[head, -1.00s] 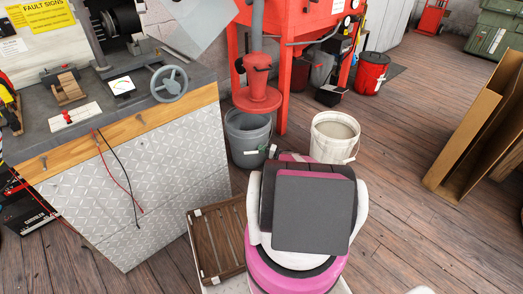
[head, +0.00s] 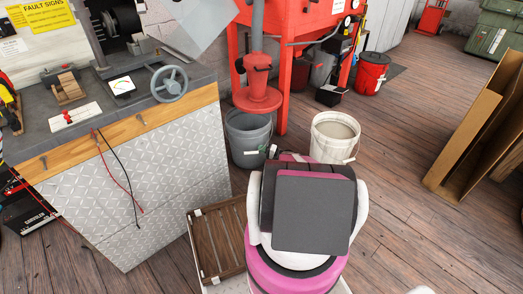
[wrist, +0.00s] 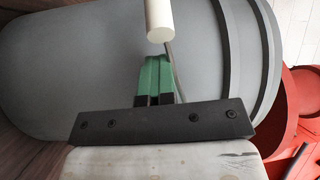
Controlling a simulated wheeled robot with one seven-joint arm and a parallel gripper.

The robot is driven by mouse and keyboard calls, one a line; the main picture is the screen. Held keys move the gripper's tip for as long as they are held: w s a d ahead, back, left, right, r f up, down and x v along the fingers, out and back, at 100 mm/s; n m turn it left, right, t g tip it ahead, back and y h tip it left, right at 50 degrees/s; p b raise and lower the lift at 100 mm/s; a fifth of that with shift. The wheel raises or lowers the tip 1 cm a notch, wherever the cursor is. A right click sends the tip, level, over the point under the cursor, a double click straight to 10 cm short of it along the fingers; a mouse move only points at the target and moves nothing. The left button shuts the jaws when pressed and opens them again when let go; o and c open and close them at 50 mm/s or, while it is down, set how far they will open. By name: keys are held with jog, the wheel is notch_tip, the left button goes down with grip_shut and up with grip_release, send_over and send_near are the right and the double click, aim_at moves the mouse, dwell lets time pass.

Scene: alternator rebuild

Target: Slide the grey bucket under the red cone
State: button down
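The grey bucket (head: 248,139) stands upright on the floor, with a pale handle grip on its near side. In the head view, the red cone-shaped part with a round flange (head: 257,99) is above and behind its rim; I cannot tell how well they line up. In the wrist view, the bucket's grey wall (wrist: 60,55) fills the background and red round parts (wrist: 300,95) lie beyond its rim. My gripper (wrist: 153,62) has its green fingers close together, with nothing seen between them. The tips point at the wall near the white grip (wrist: 159,20); contact is unclear. My arm hides most of the gripper in the head view.
A white bucket (head: 334,136) stands right of the grey one. A red leg (head: 283,100) rises behind them. The workbench (head: 130,190) is at left, a wooden crate (head: 218,240) beside my arm. A red can (head: 371,73) stands further back.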

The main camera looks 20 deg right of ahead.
dwell(0.3)
jog(key=c, duration=0.9)
grip_release()
jog(key=v, duration=1)
jog(key=shift+s+d, duration=0.2)
jog(key=shift+d, duration=0.15)
